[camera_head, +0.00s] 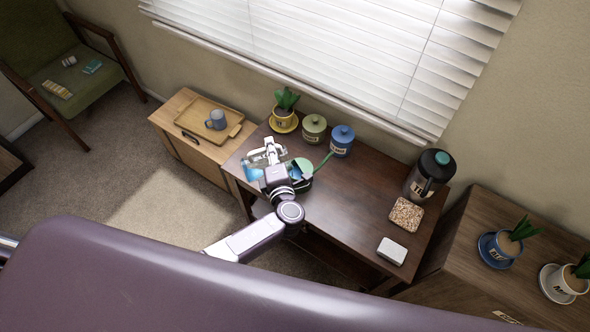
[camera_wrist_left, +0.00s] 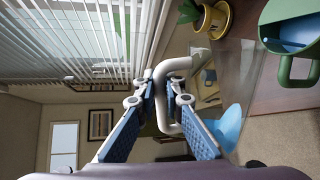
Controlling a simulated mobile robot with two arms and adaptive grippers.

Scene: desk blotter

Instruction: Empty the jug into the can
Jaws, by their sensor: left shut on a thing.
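The jug is clear with a white handle and blue liquid inside; in the head view it shows in part (camera_head: 252,172) at the left end of the dark desk. My left gripper (camera_head: 272,160) is shut on its handle, which shows between the blue finger pads (camera_wrist_left: 165,95) in the left wrist view. The jug's clear wall (camera_wrist_left: 228,75) lies just beyond the fingers. I cannot tell how far it is tilted. The green can (camera_head: 305,165), with a long green spout, stands just right of the gripper, partly hidden by it. The can also shows in the left wrist view (camera_wrist_left: 287,70). My right gripper is out of view.
Behind the can are a potted plant (camera_head: 283,115), a green canister (camera_head: 314,127) and a blue canister (camera_head: 342,138). A large dark flask (camera_head: 420,180), a cork mat (camera_head: 406,214) and a white box (camera_head: 392,251) occupy the desk's right. The desk's middle is clear.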

